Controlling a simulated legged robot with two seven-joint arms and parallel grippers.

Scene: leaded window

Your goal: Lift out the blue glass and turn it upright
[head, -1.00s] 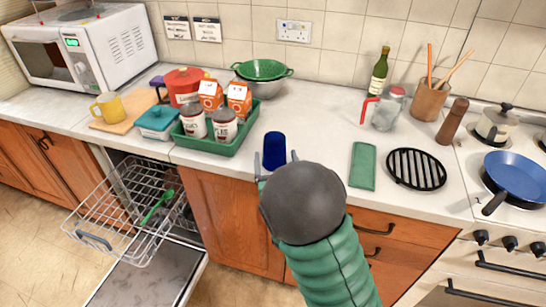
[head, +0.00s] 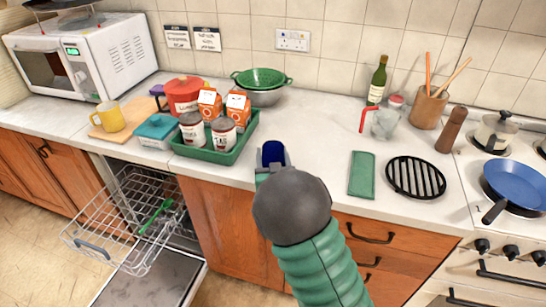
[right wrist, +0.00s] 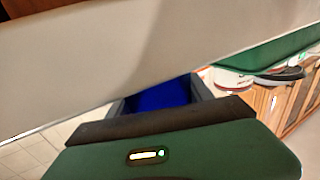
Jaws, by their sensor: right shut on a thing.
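The blue glass (head: 273,151) is at the front of the counter, left of the green cloth. My right gripper (head: 272,158) has a finger on each side of it and is shut on it. My round wrist hides its lower part and base, so I cannot tell whether it touches the counter or which way up it is. In the right wrist view the blue glass (right wrist: 162,95) shows as a dark blue patch between the grey fingers. My left gripper is in neither view.
The dishwasher stands open at left, its wire rack (head: 95,262) pulled out with a green utensil (head: 155,215) in it. A green tray (head: 243,140) with cans and cartons is behind left. A green cloth (head: 362,175) and black trivet (head: 416,178) lie right.

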